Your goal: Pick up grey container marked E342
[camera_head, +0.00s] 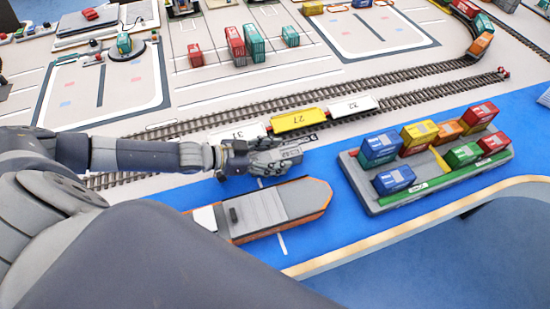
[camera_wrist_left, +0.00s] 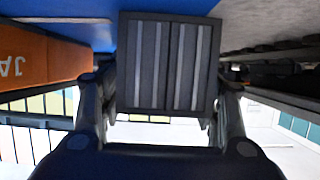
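My left gripper (camera_head: 280,157) is over the blue strip, between the rail tracks and a boat. It is shut on a small dark grey container (camera_wrist_left: 152,62). In the left wrist view the container's ribbed face, with light vertical stripes, sits between the two fingers (camera_wrist_left: 163,105). In the head view the container (camera_head: 291,153) shows at the fingertips with small marks that I cannot read, so I cannot confirm E342. It seems held above the surface; the exact gap is unclear. My right gripper is not in view.
A grey-decked boat with an orange hull (camera_head: 272,207) lies just below the gripper. A barge (camera_head: 372,203) with several coloured containers is to the right. A yellow wagon (camera_head: 297,119) and white wagons (camera_head: 353,106) stand on the track behind. Blue strip between boat and barge is open.

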